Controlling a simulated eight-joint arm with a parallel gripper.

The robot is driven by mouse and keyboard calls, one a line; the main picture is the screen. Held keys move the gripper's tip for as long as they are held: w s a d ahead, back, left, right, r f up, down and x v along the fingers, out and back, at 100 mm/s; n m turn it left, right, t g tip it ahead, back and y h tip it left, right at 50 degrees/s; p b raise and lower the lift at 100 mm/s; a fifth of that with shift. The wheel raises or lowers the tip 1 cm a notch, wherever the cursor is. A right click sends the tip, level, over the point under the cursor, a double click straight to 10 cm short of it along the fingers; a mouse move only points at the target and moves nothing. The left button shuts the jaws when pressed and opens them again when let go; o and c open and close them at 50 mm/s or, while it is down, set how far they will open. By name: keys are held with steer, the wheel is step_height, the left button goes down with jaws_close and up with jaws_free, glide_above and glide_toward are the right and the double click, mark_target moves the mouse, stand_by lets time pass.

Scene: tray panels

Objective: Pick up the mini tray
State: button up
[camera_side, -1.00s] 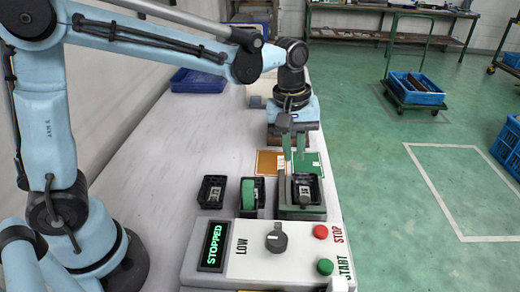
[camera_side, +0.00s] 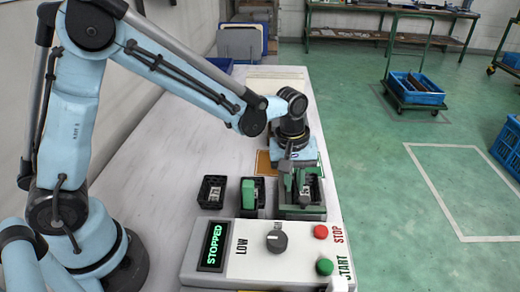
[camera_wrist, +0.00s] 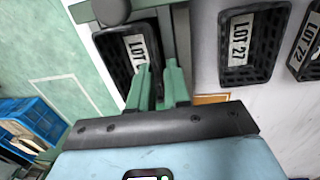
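Three small black mini trays with white lot labels stand in a row behind the control box. The left tray (camera_side: 211,198) also shows in the wrist view as LOT 72 (camera_wrist: 292,66). The right tray (camera_side: 317,196) sits in a green fixture (camera_side: 302,213) and shows at the upper left of the wrist view (camera_wrist: 105,48). Contact cannot be told.
A control box (camera_side: 262,262) reading STOPPED, with a knob and red and green buttons, stands in front of the trays. A brown panel (camera_side: 263,163) lies behind them. The white table (camera_side: 160,165) is clear to the left; its right edge is close to the fixture.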

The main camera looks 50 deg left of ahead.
steer(key=shift+c, duration=0.5)
jaws_close()
